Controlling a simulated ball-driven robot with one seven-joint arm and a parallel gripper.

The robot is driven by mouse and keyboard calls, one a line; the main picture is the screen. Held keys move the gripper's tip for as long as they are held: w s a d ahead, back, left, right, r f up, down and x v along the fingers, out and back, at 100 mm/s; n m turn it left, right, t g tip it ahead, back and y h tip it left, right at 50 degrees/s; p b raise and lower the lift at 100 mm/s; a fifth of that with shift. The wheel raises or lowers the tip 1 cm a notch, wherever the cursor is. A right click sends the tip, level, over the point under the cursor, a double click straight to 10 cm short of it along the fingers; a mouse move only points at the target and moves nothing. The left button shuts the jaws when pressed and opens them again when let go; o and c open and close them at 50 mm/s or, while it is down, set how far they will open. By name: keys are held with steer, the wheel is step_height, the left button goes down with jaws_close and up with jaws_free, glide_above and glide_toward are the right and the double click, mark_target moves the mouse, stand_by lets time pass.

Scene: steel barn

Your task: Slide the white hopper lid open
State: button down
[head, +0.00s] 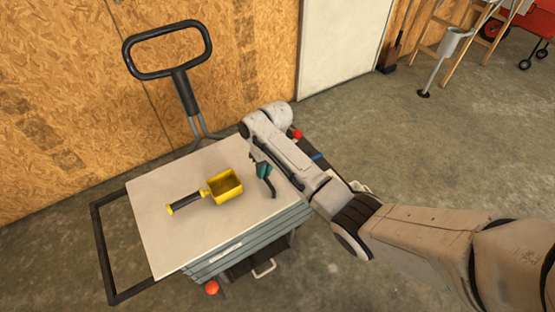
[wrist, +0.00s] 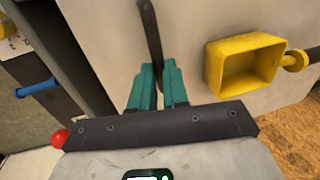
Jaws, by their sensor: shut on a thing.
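The white lid (head: 155,232) lies flat on top of a grey-blue ribbed hopper (head: 205,268); it also fills much of the wrist view (wrist: 190,22). A dark bar handle (head: 271,188) stands on the lid near its right side. My gripper (head: 262,170) has teal fingers and is at this handle. In the wrist view, my gripper (wrist: 158,72) is shut on the handle (wrist: 149,30), which runs up from between the fingers. The fingers partly hide the handle's lower end. Any gap opened under the lid cannot be seen.
A yellow scoop (head: 223,187) with a black grip lies on the lid, left of my gripper; it shows in the wrist view (wrist: 245,67). A black push handle (head: 180,80) rises behind. A black frame (head: 97,245) juts out left. Red knobs (head: 211,288) stick out. Concrete floor surrounds the cart.

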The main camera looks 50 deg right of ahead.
steer(key=w+a, duration=0.2)
steer(key=a, duration=0.7)
steer(key=w+a, duration=0.3)
steer(key=a, duration=0.6)
steer(key=w+a, duration=0.3)
steer(key=a, duration=0.6)
steer(key=shift+a, duration=0.1)
steer(key=c, duration=1.1)
jaws_free()
steer(key=shift+r, duration=0.1)
steer(key=r, duration=0.3)
steer(key=d+r, duration=0.1)
steer(key=r, duration=0.3)
steer(key=d+r, duration=0.1)
steer(key=r, duration=0.2)
steer(key=shift+s+r, duration=0.2)
steer(key=shift+s, duration=0.15)
